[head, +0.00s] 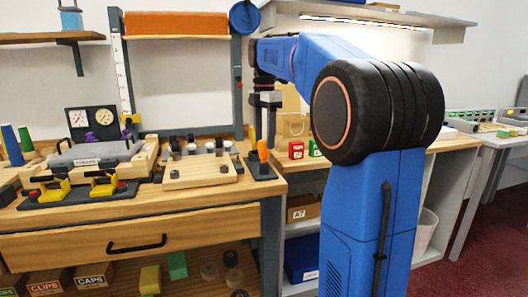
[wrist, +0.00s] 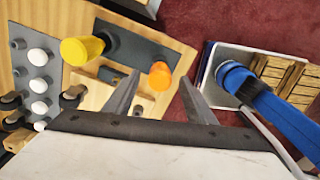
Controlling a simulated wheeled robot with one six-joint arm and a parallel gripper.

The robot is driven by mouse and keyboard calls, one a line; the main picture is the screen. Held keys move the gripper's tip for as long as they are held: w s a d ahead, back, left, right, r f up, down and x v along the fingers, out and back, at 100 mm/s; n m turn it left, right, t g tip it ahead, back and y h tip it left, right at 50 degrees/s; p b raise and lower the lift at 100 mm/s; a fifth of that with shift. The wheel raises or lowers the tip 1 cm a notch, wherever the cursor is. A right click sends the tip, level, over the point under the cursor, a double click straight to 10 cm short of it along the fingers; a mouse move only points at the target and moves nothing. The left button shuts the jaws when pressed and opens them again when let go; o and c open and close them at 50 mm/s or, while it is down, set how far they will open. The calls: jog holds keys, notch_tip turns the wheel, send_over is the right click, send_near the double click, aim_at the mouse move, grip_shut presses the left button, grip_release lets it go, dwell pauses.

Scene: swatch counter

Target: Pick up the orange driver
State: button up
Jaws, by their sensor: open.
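The orange driver (head: 263,150) stands upright in a dark rack (head: 264,172) at the right end of the wooden workbench in the head view. In the wrist view I look down on the orange driver's rounded handle (wrist: 160,78); its lower part is hidden. My gripper (wrist: 160,82) is open and empty, with its two fingers to either side of the orange handle in the picture. I cannot tell how far above it the tips are. In the head view my gripper (head: 269,122) points down above the rack.
A yellow handle (wrist: 82,50) stands at the other end of the same dark rack plate (wrist: 138,42). A wooden block (head: 200,172) with several knobs lies left of the rack. A red box (head: 296,150) stands to the right.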

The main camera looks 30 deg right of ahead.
aim_at(264, 160)
jog(key=shift+f, duration=4.3)
jog(key=shift+c, duration=0.3)
jog(key=c, duration=1)
